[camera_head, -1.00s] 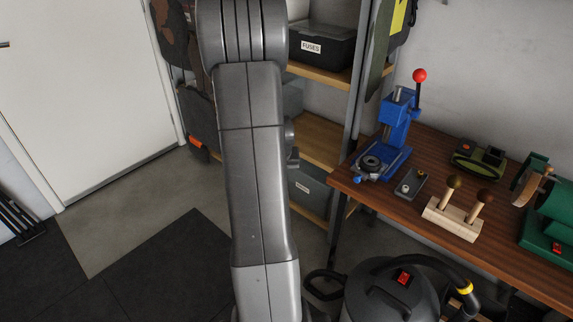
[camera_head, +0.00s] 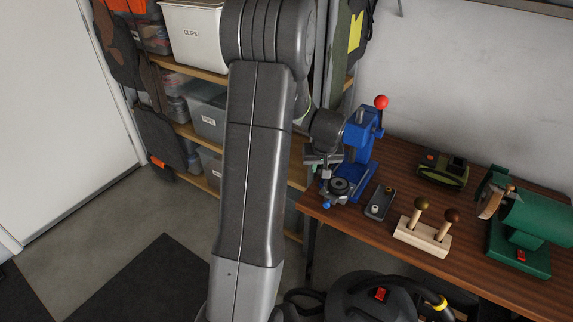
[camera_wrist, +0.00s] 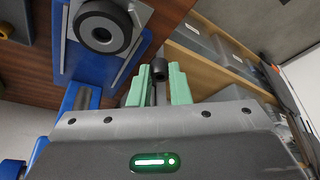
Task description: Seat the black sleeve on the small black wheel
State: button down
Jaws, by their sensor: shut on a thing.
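The small black wheel (camera_head: 341,186) sits flat on the base of the blue press (camera_head: 363,140) at the left end of the bench. It also shows in the wrist view (camera_wrist: 112,17), as a dark ring around a light metal hub. My gripper (camera_head: 325,170) is beside the press, above and a little left of the wheel. In the wrist view, its pale green fingers (camera_wrist: 157,86) are shut on the small black sleeve (camera_wrist: 159,70). The sleeve is apart from the wheel, to its right in that view. In the head view the sleeve is too small to make out.
A small grey plate (camera_head: 380,202) lies right of the press. A wooden block with two knobbed handles (camera_head: 422,237), a green-black device (camera_head: 442,169) and a green machine (camera_head: 535,230) stand further right. Shelves (camera_head: 207,120) are behind my arm. A black vacuum (camera_head: 372,300) stands before the bench.

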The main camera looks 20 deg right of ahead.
jog(key=shift+m, duration=0.3)
jog(key=s+d, duration=0.1)
jog(key=d, duration=0.1)
jog(key=s+d+r, duration=0.1)
jog(key=d, duration=0.1)
jog(key=s+d+p, duration=0.1)
jog(key=shift+s+d+r, duration=0.35)
jog(key=shift+d, duration=0.05)
jog(key=shift+f+b, duration=0.85)
jog(key=shift+f, duration=1)
jog(key=shift+b, duration=0.5)
jog(key=shift+f, duration=0.1)
jog(key=shift+f+b, duration=0.7)
jog(key=shift+b, duration=0.1)
jog(key=c, duration=1.3)
grip_release()
jog(key=shift+s, duration=0.1)
jog(key=v, duration=1.4)
jog(key=shift+s+a+f+p, duration=0.1)
jog(key=shift+p, duration=0.3)
